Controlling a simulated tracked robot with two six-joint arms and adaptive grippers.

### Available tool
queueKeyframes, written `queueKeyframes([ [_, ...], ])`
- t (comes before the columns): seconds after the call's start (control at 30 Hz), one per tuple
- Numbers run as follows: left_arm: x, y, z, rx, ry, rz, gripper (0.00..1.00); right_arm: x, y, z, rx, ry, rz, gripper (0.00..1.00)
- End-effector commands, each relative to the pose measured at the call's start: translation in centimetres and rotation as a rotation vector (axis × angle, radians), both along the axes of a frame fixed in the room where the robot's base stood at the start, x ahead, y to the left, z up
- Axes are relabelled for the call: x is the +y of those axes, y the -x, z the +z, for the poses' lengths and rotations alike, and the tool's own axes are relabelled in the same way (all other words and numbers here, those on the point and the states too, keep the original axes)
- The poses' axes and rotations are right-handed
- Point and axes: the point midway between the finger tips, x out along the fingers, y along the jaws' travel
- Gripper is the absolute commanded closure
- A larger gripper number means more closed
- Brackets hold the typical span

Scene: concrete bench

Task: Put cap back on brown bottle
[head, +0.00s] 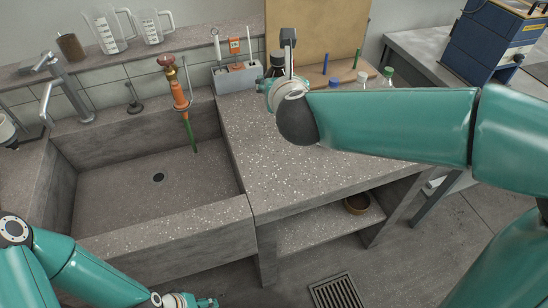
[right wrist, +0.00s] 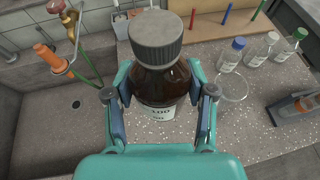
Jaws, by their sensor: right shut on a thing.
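The brown bottle (right wrist: 160,82) stands upright in the right wrist view, with a white label on its front. A grey ribbed cap (right wrist: 156,36) sits on top of its neck; I cannot tell whether it is screwed tight. My right gripper (right wrist: 158,92) has its fingers on both sides of the bottle body and is shut on it. In the head view the bottle (head: 276,64) is mostly hidden behind my right gripper (head: 270,88), near the back of the bench. My left gripper (head: 190,301) is at the bottom edge of the head view, partly cut off, away from the bottle.
Small bottles with blue (right wrist: 232,55), white (right wrist: 262,46) and green (right wrist: 290,44) caps stand right of the brown bottle. A clear glass dish (right wrist: 233,88) is close beside it. A sink (head: 150,185) lies left. The front bench top (head: 262,170) is clear.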

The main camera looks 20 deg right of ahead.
Motion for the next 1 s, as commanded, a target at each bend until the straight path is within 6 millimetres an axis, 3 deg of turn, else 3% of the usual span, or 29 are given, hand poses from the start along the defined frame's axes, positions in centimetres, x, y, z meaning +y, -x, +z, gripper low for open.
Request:
queueKeyframes([
  [0.17, 0.0, 0.0, -0.1, 0.000, 0.000, 0.000, 0.41, 0.2, -0.1, -0.2, -0.001, 0.000, 0.002, 1.00],
  [0.27, 0.0, 0.0, -0.6, 0.000, 0.000, 0.000, 0.41, 0.2, -0.1, -1.4, 0.002, 0.002, 0.003, 1.00],
  [0.7, 0.0, 0.0, -3.7, 0.000, 0.000, 0.000, 0.41, 0.2, -0.1, -12.4, 0.005, 0.003, 0.005, 1.00],
  [0.83, 0.0, 0.0, -4.1, -0.001, 0.000, 0.000, 0.41, 0.2, -0.1, -14.6, 0.002, 0.002, 0.005, 1.00],
  [1.0, 0.0, 0.0, -4.1, -0.001, 0.000, 0.000, 0.41, 0.2, -0.2, -15.7, -0.001, 0.000, 0.003, 1.00],
])
